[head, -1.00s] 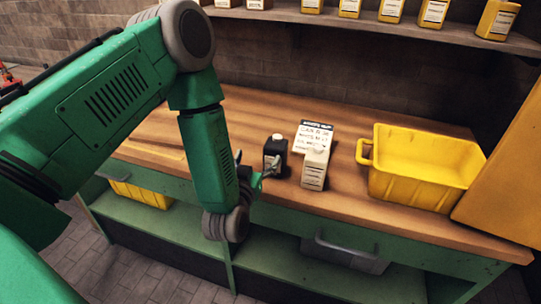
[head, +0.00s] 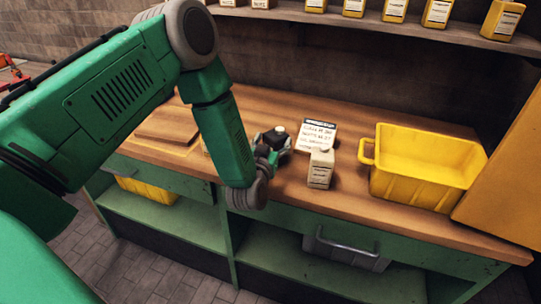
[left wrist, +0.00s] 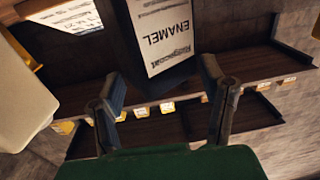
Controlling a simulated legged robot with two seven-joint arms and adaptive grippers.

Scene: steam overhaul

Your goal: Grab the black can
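The black can (head: 278,139) stands on the wooden workbench (head: 330,210), left of a cream bottle (head: 320,169) and a white printed card (head: 317,136). My left gripper (head: 270,149) is at the can, and its fingers hide the can's lower part in the head view. In the left wrist view the can (left wrist: 148,40) shows its white label reading "ENAMEL" upside down. There my left gripper's fingers (left wrist: 162,85) are spread, one on each side of the can, with a small gap showing. My right gripper is not in view.
The cream bottle also shows close by at the left of the wrist view (left wrist: 22,90). A yellow tub (head: 425,170) stands at the right on the bench. A shelf (head: 400,28) with yellow bottles runs above. A wooden board (head: 168,128) lies at the left.

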